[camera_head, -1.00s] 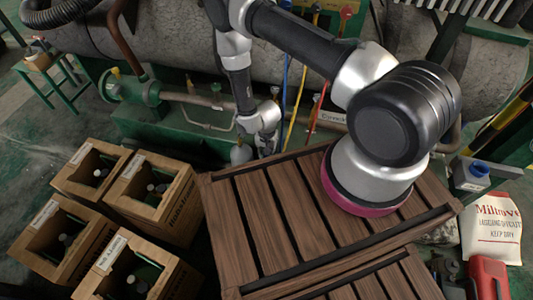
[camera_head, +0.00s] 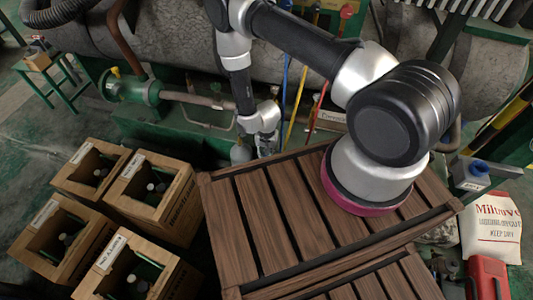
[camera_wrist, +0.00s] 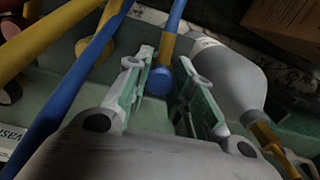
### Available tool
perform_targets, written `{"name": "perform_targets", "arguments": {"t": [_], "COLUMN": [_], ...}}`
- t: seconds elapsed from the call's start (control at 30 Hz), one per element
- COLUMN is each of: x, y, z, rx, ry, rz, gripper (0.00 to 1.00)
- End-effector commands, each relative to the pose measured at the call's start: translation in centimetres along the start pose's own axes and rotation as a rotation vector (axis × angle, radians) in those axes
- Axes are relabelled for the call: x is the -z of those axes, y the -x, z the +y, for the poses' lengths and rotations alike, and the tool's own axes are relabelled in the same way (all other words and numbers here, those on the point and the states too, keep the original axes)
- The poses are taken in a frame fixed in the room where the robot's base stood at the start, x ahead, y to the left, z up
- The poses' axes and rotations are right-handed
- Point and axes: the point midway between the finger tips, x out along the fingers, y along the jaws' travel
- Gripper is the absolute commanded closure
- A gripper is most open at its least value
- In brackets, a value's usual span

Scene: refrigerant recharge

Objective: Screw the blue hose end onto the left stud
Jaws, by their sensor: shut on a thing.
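My gripper (camera_wrist: 168,88) is shut on the blue hose end (camera_wrist: 160,80). In the wrist view the end is a round blue knob below a yellow sleeve, between the two green-padded fingers. Its blue hose (camera_wrist: 176,12) runs up out of the top of that view. In the head view a blue hose (camera_head: 285,75) hangs behind my arm, and my wrist (camera_head: 262,120) is beside the green machine. The gripper's fingers are hard to make out there. I cannot identify the left stud in either view; contact between it and the hose end cannot be told.
A grey bottle (camera_wrist: 230,80) stands close to the right finger. Yellow hoses (camera_wrist: 50,42) and another blue hose (camera_wrist: 75,85) cross at the left. In the head view a slatted wooden crate (camera_head: 262,215) and several wooden boxes (camera_head: 180,205) stand in front of the pipework (camera_head: 190,97).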

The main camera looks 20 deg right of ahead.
Motion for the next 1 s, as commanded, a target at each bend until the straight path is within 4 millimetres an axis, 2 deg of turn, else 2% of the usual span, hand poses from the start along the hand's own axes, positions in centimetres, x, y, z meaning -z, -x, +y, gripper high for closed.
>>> {"name": "perform_targets", "arguments": {"t": [1.0], "x": [0.0], "y": [-1.6], "z": [0.0], "rx": [0.0], "ry": [0.0], "rz": [0.0], "gripper": [0.99]}}
